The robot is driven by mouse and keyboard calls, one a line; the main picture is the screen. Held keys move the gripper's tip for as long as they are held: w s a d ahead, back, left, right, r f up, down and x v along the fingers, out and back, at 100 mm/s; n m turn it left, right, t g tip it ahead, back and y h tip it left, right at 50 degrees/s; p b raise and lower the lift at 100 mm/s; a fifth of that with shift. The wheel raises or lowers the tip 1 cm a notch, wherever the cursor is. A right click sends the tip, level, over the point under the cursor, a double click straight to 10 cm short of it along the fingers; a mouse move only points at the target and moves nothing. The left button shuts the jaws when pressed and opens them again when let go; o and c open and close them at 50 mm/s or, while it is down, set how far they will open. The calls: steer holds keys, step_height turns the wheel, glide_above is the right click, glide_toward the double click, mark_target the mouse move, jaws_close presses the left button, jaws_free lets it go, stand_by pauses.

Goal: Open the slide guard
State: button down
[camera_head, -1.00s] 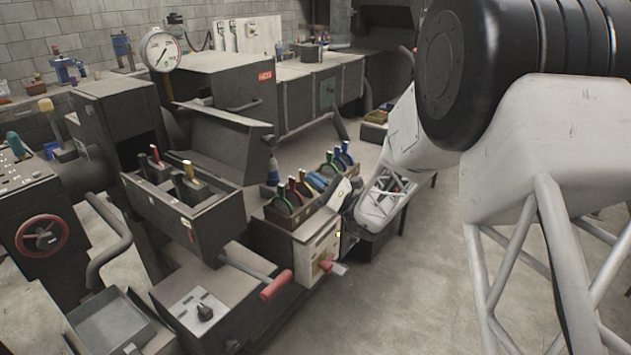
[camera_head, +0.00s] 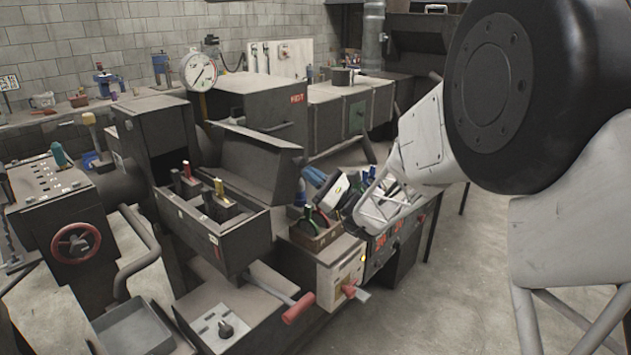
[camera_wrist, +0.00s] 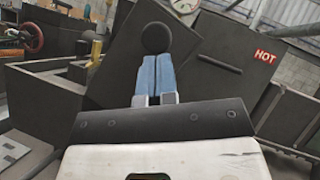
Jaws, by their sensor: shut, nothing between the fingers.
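The slide guard is not labelled; a dark tilted panel (camera_head: 258,165) beside the open trough may be it, but I cannot be sure. In the wrist view a similar dark panel (camera_wrist: 115,50) leans ahead of my gripper. My gripper (camera_head: 314,177), with blue fingers, is shut and empty, to the right of the panel in the head view. In the wrist view my gripper (camera_wrist: 156,60) points at a round black knob (camera_wrist: 157,38) just beyond its fingertips. I cannot tell whether they touch, or what the knob is fixed to.
A dark box marked HOT (camera_head: 270,105) stands behind the panel. The trough (camera_head: 205,235) holds upright coloured handles. A tool box (camera_head: 313,238) with coloured handles sits below my gripper. A red-handled lever (camera_head: 298,308) sticks out in front. Open floor (camera_head: 440,300) lies at the right.

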steer(key=shift+r, duration=0.1)
stand_by(0.3)
steer(key=shift+s+a+r+n+g, duration=0.2)
steer(key=shift+a+r+n+g, duration=0.1)
steer(key=shift+n+g, duration=0.25)
steer(key=shift+s+a+r+n+g, duration=0.15)
steer(key=shift+s+r+n+g, duration=0.15)
steer(key=shift+n, duration=0.5)
steer(key=shift+s+a+r+n+g, duration=0.15)
steer(key=shift+a+r+n+g, duration=0.2)
steer(key=shift+n, duration=0.3)
steer(key=shift+d, duration=0.1)
steer(key=w+f+v, duration=0.2)
steer(key=v, duration=1.1)
steer(key=shift+a, duration=0.2)
steer(key=shift+r+g, duration=0.1)
steer(key=shift+g, duration=0.2)
